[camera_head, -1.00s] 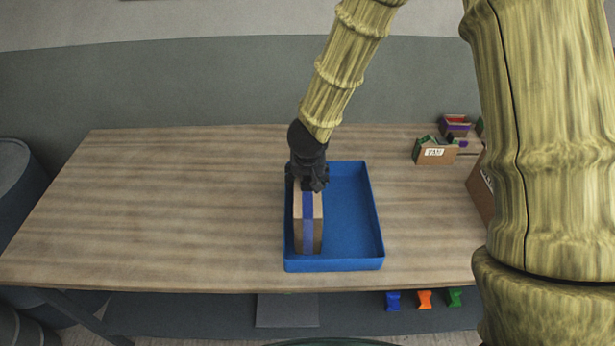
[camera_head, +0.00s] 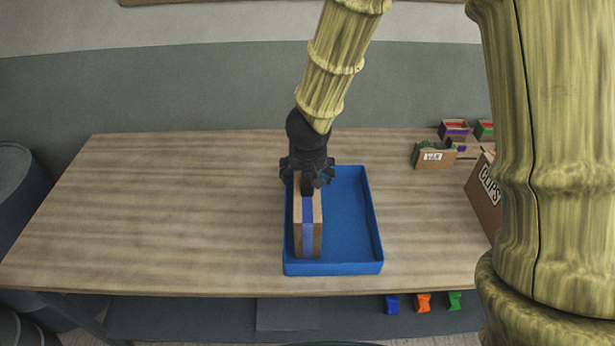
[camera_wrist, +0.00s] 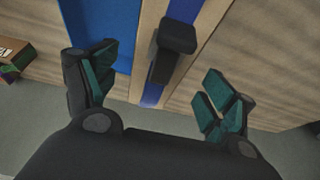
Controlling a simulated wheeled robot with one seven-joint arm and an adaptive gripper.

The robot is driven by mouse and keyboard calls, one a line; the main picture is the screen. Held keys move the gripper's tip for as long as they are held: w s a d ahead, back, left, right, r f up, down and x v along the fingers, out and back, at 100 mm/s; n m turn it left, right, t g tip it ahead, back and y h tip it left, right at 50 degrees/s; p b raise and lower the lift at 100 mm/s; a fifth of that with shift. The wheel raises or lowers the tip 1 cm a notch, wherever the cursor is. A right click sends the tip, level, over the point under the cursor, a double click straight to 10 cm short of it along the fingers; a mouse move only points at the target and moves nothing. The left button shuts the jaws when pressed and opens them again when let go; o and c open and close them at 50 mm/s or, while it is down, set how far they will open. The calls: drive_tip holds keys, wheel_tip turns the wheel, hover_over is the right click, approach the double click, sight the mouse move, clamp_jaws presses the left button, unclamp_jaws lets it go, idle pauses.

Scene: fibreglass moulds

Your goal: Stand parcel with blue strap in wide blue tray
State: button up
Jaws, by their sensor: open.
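The parcel (camera_head: 299,230) is a tan box with a blue strap (camera_head: 308,232). It stands upright in the left part of the wide blue tray (camera_head: 352,268), and the tray's right part is empty. My gripper (camera_head: 308,182) is just above the parcel's top. In the wrist view my gripper (camera_wrist: 165,90) has its fingers spread wide, with the parcel (camera_wrist: 152,20) and its blue strap (camera_wrist: 184,10) between and beyond them. A dark block-shaped part covers some of the strap there. The blue tray (camera_wrist: 100,30) shows at the left of the wrist view.
The wooden table (camera_head: 170,210) is clear left of the tray. A small labelled box (camera_head: 433,156), small open boxes (camera_head: 454,130) and a box marked CLIPS (camera_head: 484,198) stand at the right. Blue, orange and green pieces (camera_head: 424,302) sit below the front edge.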

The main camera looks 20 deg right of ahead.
drive_tip(key=shift+p+v, duration=1.2)
drive_tip(key=shift+v, duration=1.85)
